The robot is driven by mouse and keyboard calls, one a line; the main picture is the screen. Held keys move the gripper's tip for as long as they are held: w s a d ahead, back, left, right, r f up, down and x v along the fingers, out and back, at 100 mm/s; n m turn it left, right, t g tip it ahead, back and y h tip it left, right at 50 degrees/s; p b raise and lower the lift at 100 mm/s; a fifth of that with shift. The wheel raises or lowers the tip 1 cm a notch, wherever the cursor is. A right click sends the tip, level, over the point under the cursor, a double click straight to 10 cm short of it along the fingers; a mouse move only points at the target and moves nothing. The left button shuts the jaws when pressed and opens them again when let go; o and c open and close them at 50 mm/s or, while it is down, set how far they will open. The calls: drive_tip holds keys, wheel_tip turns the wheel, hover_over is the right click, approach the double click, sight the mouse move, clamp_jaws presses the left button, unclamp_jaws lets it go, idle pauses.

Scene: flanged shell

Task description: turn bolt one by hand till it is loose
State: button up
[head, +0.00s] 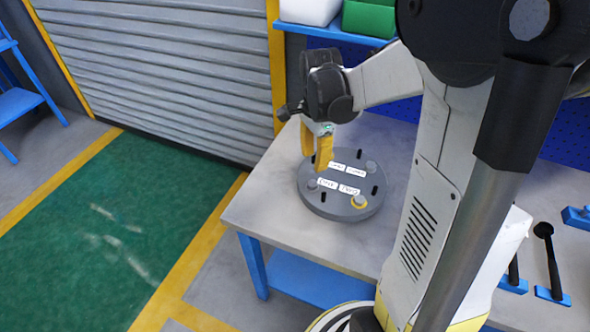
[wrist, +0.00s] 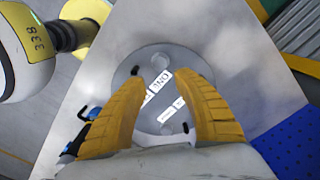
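The flanged shell (head: 328,206) is a round grey disc lying on the workbench, with bolt heads, dark slots and white labels on top. The labels are too small to read surely, so I cannot tell which bolt is bolt one. A third (head: 312,183) is at the left. My gripper (head: 319,165) points down over the disc's left part. In the wrist view my gripper (wrist: 155,84) has its yellow fingers apart, with labels showing between them.
The grey workbench top (head: 275,200) is clear to the left of the disc. Blue holders with dark tools (head: 552,262) are at the right. A blue shelf with white and green bins (head: 369,18) is behind. A shutter (head: 170,70) stands left.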

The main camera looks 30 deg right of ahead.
sight(313, 183)
wheel_tip(313, 183, down, 10)
drive_tip(key=b, duration=0.3)
drive_tip(key=shift+r, duration=0.1)
drive_tip(key=shift+c, duration=0.4)
clamp_jaws()
